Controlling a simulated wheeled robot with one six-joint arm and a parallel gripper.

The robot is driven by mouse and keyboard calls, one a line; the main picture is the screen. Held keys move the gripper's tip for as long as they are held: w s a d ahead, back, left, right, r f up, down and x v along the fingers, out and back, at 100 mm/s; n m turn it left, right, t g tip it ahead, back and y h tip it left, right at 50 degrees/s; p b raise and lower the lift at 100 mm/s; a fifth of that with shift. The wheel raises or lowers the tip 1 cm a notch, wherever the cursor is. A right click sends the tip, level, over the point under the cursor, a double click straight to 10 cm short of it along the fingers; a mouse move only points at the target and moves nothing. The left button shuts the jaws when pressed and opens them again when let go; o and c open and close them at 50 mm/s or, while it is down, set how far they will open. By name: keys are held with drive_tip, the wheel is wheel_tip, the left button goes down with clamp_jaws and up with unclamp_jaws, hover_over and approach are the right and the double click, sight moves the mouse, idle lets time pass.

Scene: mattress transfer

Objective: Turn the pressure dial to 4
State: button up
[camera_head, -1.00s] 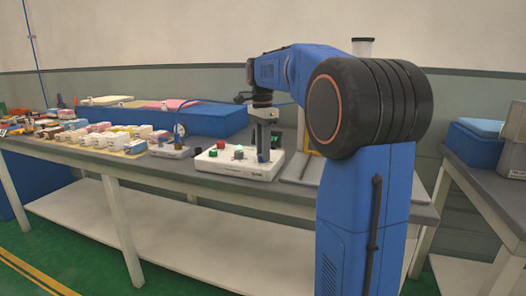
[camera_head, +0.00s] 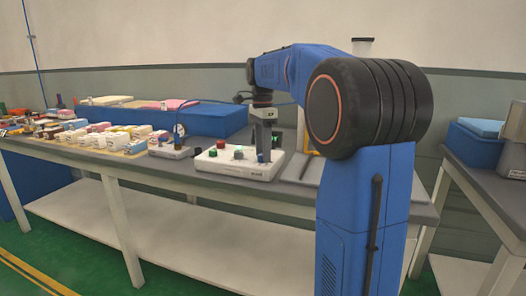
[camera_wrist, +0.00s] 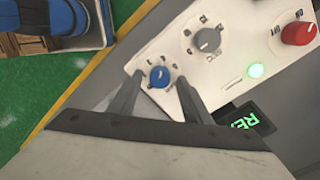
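The white control box (camera_head: 208,165) stands on the table. In the wrist view its white panel (camera_wrist: 232,50) carries a blue dial (camera_wrist: 159,77), a grey dial (camera_wrist: 207,40) and a red knob (camera_wrist: 299,33). The red knob (camera_head: 213,153) and grey dial (camera_head: 238,154) also show in the head view. My gripper (camera_wrist: 160,80) points down at the box, its fingers open on either side of the blue dial. Small gaps show between dial and fingers. My gripper (camera_head: 265,155) hides the blue dial in the head view. The dial labels are too small to read surely.
A green light (camera_wrist: 255,70) and a dark display with green letters (camera_wrist: 245,118) are lit beside the dials. A smaller device with a gauge (camera_head: 172,150) stands left of the box. Small boxes crowd the table's left; a blue mattress (camera_head: 215,120) lies behind.

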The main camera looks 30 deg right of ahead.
wheel_tip(320, 180, up, 17)
drive_tip(key=shift+w+r, duration=0.2)
drive_tip(key=shift+w, duration=0.15)
idle(0.4)
drive_tip(key=shift+d, duration=0.1)
idle(0.3)
drive_tip(key=s+a+f+n+t, duration=0.3)
drive_tip(key=s+a+f+n, duration=0.9)
drive_tip(key=s, duration=0.4)
drive_tip(key=s+a+f+n+t, duration=0.1)
drive_tip(key=s+a+f+n, duration=0.1)
drive_tip(key=s+f+n, duration=0.2)
drive_tip(key=s+a+f+n+t, duration=0.1)
drive_tip(key=s+f+n, duration=0.3)
drive_tip(key=s+f, duration=0.7)
wheel_tip(320, 180, down, 8)
drive_tip(key=shift+s+a+f, duration=0.2)
drive_tip(key=shift+a+f, duration=0.05)
drive_tip(key=shift+a, duration=0.6)
